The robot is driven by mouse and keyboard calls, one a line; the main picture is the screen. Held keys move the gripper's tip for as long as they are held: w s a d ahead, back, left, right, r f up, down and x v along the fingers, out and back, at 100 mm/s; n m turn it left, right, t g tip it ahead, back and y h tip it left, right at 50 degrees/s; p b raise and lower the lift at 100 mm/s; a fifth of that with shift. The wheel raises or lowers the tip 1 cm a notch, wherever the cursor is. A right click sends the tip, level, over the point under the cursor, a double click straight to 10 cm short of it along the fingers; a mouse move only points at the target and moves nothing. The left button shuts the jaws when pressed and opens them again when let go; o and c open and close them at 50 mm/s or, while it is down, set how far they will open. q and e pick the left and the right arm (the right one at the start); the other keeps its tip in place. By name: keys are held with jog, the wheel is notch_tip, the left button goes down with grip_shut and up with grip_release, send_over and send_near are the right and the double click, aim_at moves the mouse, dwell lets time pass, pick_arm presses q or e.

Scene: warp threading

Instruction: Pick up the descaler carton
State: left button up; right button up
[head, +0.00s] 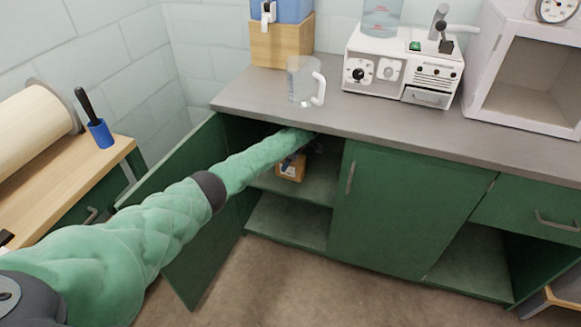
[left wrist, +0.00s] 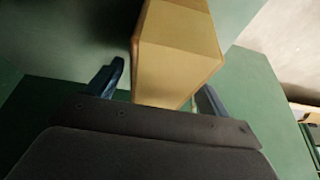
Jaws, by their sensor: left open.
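The descaler carton (head: 291,167) is a small orange-brown box on the upper shelf inside the open green cabinet, partly hidden by my left arm in the head view. In the left wrist view the carton (left wrist: 178,50) is a tan box right in front of my left gripper. My left gripper (left wrist: 158,92) is open, with one blue finger on each side of the carton's near end. I cannot tell whether the fingers touch it. In the head view the left gripper is mostly hidden under the counter edge. My right gripper is in neither view.
The cabinet door (head: 190,215) stands open at the left. The grey counter (head: 245,92) overhangs the cabinet and holds a clear jug (head: 303,82), a white machine (head: 400,72) and a white open-fronted box (head: 530,75). The lower shelf (head: 287,222) looks empty.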

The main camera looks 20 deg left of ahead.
pick_arm(q)
jog(key=shift+a+f, duration=0.15)
jog(key=shift+f, duration=0.2)
jog(key=shift+f, duration=0.25)
dwell(0.5)
jog(key=c, duration=1.3)
